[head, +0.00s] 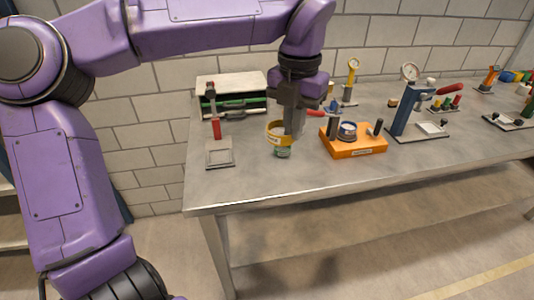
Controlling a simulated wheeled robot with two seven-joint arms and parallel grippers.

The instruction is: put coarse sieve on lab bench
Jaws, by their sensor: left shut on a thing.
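My left gripper (292,126) points down over the left part of the lab bench (250,184). It is shut on a round yellow-rimmed piece (274,138), which looks like the coarse sieve; its fingers hide part of it. A small greenish round item (283,153) shows directly below the yellow rim; I cannot tell whether the two touch, or whether the sieve rests on the bench. My right gripper is not in view.
An orange stand (357,148) with a dark ring is right of the gripper. A red-handled device (217,154) stands left, a green-edged case (232,86) behind. A blue press (405,112) and several gauges stand farther right. The front bench strip is clear.

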